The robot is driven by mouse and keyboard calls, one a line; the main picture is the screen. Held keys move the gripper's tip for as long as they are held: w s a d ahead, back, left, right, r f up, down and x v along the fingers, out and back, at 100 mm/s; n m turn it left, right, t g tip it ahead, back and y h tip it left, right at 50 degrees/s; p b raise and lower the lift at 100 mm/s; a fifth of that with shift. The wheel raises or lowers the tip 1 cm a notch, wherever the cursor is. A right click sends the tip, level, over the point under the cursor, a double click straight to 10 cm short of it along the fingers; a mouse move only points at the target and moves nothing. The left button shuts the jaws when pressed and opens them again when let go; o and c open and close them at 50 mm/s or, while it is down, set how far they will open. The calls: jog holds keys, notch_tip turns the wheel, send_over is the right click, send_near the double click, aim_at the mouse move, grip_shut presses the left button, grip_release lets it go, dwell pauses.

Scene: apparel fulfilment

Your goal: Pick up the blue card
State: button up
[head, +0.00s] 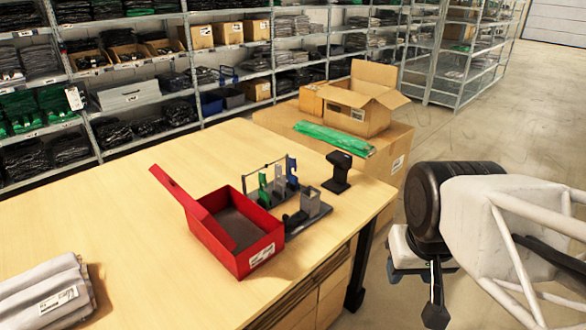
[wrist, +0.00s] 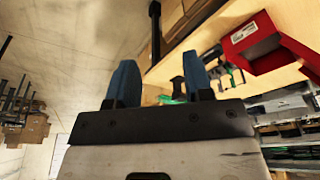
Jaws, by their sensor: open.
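A small blue upright piece (head: 291,171), which looks like the blue card, stands in a dark rack (head: 318,212) on the wooden table. A green piece (head: 264,190) and a grey one stand close by in the same rack. In the wrist view the rack is small and dark, and I cannot pick out the blue card there. My gripper (wrist: 160,80) shows two blue fingers spread apart with nothing between them. It is off the table's right side, well apart from the rack.
An open red box (head: 235,230) stands left of the rack, its lid raised. A black stand (head: 338,172) is right of the rack. Folded grey garments (head: 45,290) lie at the front left. An open carton (head: 360,100) and green packets (head: 334,138) sit behind. The table's left middle is clear.

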aim_at(293, 158)
jog(key=w+r+n+t, duration=0.25)
jog(key=w+t, duration=0.45)
jog(key=w, duration=3.6)
jog(key=w+a+f+n+t+y, duration=0.15)
jog(key=w+a+f, duration=0.25)
jog(key=w, duration=0.4)
jog(key=w+a+f+n+y, duration=0.2)
jog(key=w+a+f, duration=0.15)
jog(key=w, duration=0.45)
jog(key=shift+w+a+f+n+g+y, duration=0.45)
jog(key=shift+w+a+f+y, duration=0.8)
jog(key=shift+f, duration=1.1)
jog(key=shift+w+a+f+n+g+y, duration=0.1)
jog(key=shift+w+a+f+n+y, duration=0.65)
jog(key=shift+w+a+f, duration=1.05)
jog(key=shift+w+a+f+n+g+y, duration=0.35)
jog(key=shift+w+a+f+y, duration=0.65)
jog(key=shift+w+f, duration=1.4)
jog(key=shift+s+d+f, duration=0.1)
jog(key=shift+s+f, duration=0.45)
jog(key=shift+s, duration=0.05)
jog(key=shift+x, duration=1.25)
jog(key=shift+w, duration=0.15)
